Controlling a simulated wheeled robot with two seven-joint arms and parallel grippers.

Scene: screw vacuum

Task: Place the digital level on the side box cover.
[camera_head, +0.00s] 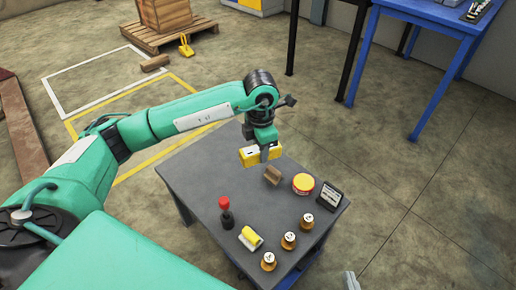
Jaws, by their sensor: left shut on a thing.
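My left gripper (266,152) is above the far part of the dark grey table (195,176). It is shut on a yellow bar-shaped thing with dark marks, which I take to be the digital level (247,157). The level is held roughly level, and the fingers hide part of it. I cannot make out for sure which thing is the side box cover.
On the table are a brown block (272,175), a round yellow-and-red tin (303,184), a dark device (330,196), a red-topped black thing (226,212), a yellow-and-white roll (250,238) and several brass weights (289,241). A blue table (425,18) stands at the back right.

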